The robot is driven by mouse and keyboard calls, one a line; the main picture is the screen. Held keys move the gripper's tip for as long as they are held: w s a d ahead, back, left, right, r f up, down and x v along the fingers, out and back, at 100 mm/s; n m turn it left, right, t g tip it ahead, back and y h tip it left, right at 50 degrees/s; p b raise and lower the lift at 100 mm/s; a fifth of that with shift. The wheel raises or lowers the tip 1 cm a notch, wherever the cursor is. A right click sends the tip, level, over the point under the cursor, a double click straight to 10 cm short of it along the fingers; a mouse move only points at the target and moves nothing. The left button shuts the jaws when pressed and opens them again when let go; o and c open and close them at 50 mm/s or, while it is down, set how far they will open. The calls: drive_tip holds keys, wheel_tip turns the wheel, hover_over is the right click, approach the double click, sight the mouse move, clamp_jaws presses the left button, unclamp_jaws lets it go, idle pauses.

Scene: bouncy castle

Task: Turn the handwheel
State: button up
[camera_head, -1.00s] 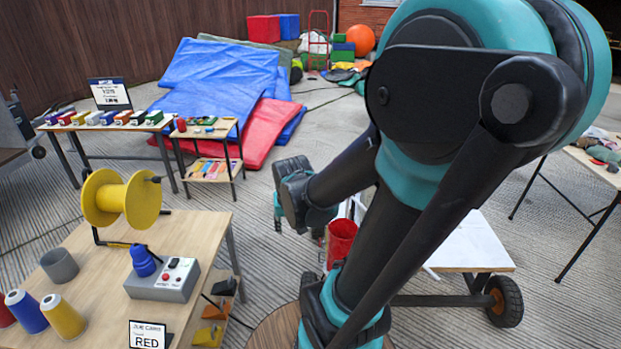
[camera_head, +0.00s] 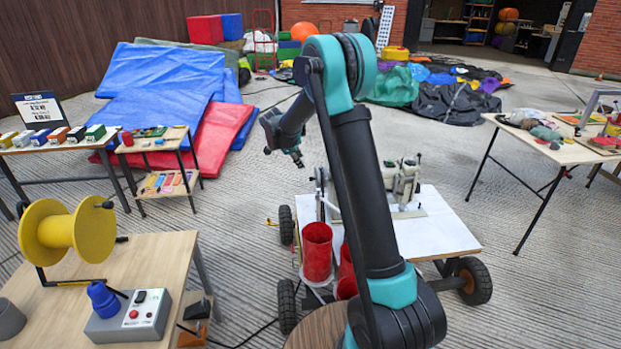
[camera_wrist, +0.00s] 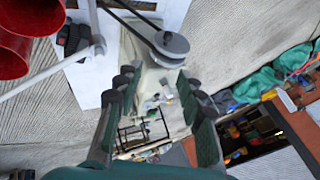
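The cart (camera_head: 440,232) has a white top and carries a pale sewing-type machine (camera_head: 405,185), partly hidden behind my arm. In the wrist view a grey round wheel (camera_wrist: 171,46) with a dark belt running up and left lies just beyond the fingertips; it looks like the handwheel. My gripper (camera_wrist: 155,84) is open, with its two fingers spread and nothing between them. The wheel is ahead of the fingers, apart from them as far as I can tell. In the head view my gripper (camera_head: 284,152) hangs above and left of the cart.
Red buckets (camera_head: 317,250) are at the cart's near left side; they show top left in the wrist view (camera_wrist: 14,50). A wooden table with a yellow spool (camera_head: 66,238) stands near left. Another table (camera_head: 560,150) stands right.

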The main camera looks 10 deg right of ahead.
drive_tip(key=w+a, duration=0.1)
drive_tip(key=w, duration=0.1)
drive_tip(key=m, duration=0.1)
approach(311, 178)
drive_tip(key=x, duration=0.8)
drive_tip(key=shift+w+f, duration=0.2)
drive_tip(key=shift+f, duration=0.05)
drive_tip(key=shift+c, duration=0.6)
clamp_jaws()
